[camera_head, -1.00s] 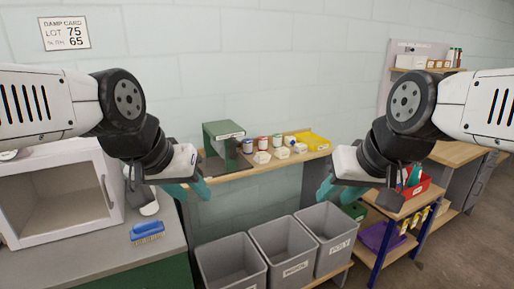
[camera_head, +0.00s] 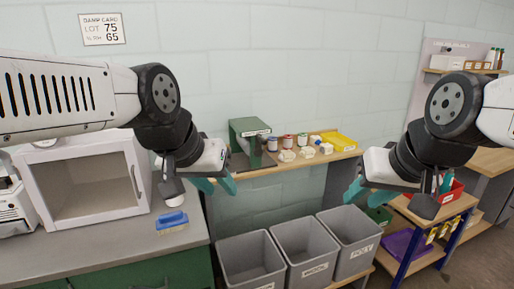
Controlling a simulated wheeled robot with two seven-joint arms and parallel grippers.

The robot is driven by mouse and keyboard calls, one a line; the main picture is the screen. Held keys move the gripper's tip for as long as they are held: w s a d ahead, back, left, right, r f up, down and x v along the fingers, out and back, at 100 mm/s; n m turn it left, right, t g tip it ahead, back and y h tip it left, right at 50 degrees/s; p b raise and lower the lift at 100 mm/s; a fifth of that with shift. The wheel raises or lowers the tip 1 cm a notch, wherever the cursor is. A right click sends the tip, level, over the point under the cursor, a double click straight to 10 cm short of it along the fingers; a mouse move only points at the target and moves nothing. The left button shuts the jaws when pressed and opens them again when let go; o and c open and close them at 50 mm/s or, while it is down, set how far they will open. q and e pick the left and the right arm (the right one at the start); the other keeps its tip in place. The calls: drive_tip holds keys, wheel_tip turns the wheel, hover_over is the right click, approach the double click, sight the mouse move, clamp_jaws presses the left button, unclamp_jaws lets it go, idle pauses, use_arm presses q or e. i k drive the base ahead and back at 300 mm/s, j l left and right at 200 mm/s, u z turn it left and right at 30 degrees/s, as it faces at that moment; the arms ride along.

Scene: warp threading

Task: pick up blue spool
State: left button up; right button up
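A small blue-marked spool (camera_head: 318,142) seems to lie on its side at the back of the wooden shelf (camera_head: 262,172), left of a yellow tray. It is small, and its exact shape is hard to tell. Several other small spools stand in the row to its left, including a red one (camera_head: 287,142). My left gripper (camera_head: 216,185) has teal fingers spread apart and empty, in front of the shelf's left end. My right gripper (camera_head: 367,193) also has its teal fingers apart and empty, in front of and right of the shelf's right end. Neither touches a spool.
A green machine (camera_head: 248,130) stands at the shelf's left end and the yellow tray (camera_head: 340,141) at its right. Pale labelled holders (camera_head: 288,156) line the front edge. Grey bins (camera_head: 305,245) stand below. A white open-fronted box (camera_head: 90,185) and blue brush (camera_head: 172,222) sit on the left counter.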

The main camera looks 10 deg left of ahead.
sight(272, 140)
drive_tip(key=i+l+z, duration=0.25)
drive_tip(key=i+z, duration=0.15)
drive_tip(key=i, duration=0.25)
drive_tip(key=i+z, duration=0.35)
drive_tip(key=i, duration=0.25)
